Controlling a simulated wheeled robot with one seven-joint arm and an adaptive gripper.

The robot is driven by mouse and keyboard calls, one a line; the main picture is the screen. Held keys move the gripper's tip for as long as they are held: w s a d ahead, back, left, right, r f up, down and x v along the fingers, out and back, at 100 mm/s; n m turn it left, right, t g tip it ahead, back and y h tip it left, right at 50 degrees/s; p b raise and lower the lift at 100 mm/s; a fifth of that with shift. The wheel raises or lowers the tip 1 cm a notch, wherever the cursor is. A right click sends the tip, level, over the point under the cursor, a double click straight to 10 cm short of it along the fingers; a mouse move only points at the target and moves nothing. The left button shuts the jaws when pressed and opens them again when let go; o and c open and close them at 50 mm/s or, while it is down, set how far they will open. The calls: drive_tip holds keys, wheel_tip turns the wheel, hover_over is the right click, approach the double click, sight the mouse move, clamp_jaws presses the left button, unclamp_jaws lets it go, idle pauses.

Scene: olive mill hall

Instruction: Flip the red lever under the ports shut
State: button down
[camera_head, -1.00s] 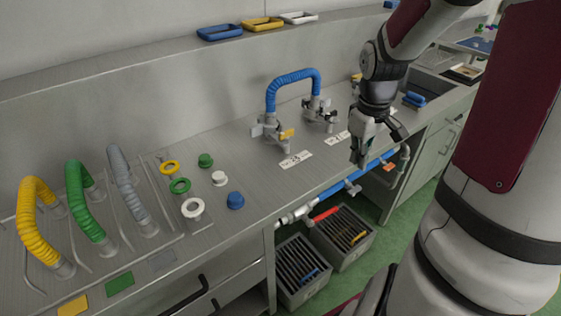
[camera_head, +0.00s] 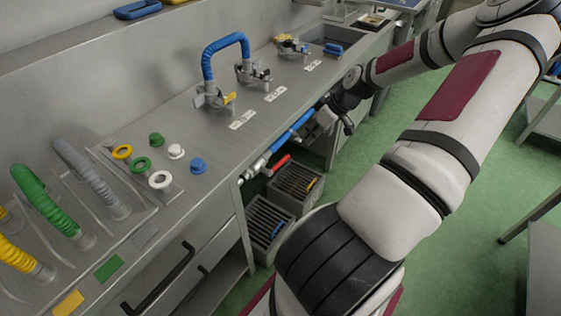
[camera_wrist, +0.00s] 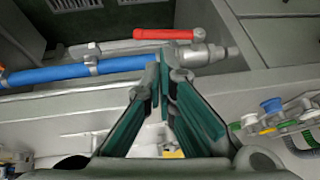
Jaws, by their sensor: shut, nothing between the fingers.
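The red lever (camera_head: 281,163) sits on the pipe under the counter's front edge. In the wrist view the red lever (camera_wrist: 165,34) runs roughly along the pipe, beside the grey valve body (camera_wrist: 204,55). The blue pipe (camera_head: 292,134) extends from the grey fittings along the counter front; it also shows in the wrist view (camera_wrist: 85,70). My gripper (camera_head: 322,118) is at the counter front, farther along the pipe than the lever in the head view. In the wrist view my gripper (camera_wrist: 161,68) is shut and empty, its tips overlapping the pipe's image below the lever. I cannot tell whether they touch it.
The ports with a blue hose (camera_head: 226,43) stand on the counter (camera_head: 190,113) above the pipe. Slotted grey crates (camera_head: 270,215) stand under the counter. Drawer handles (camera_head: 160,280) stick out at the lower left. The green floor (camera_head: 355,170) is open to the right.

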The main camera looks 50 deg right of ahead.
sight(287, 159)
drive_tip(key=shift+f, duration=0.1)
idle(0.3)
drive_tip(key=b+x, duration=0.1)
drive_tip(key=x, duration=1.3)
drive_tip(key=shift+b, duration=0.4)
drive_tip(key=shift+d+f+y, duration=0.1)
drive_tip(key=shift+f+y, duration=0.25)
drive_tip(key=shift+y, duration=0.25)
drive_tip(key=shift+d+f+m+y, duration=0.1)
drive_tip(key=shift+f+m+y, duration=0.2)
drive_tip(key=a+f+m+t+y+b, duration=0.1)
drive_tip(key=a+f+m+y+b, duration=0.3)
drive_tip(key=f+y+b, duration=0.4)
drive_tip(key=shift+s+a+f+t+y+b, duration=0.15)
drive_tip(key=shift+a+t+y+b, duration=0.25)
drive_tip(key=shift+y+b, duration=2.2)
drive_tip(key=shift+a+h+b, duration=0.2)
drive_tip(key=shift+h+b, duration=0.5)
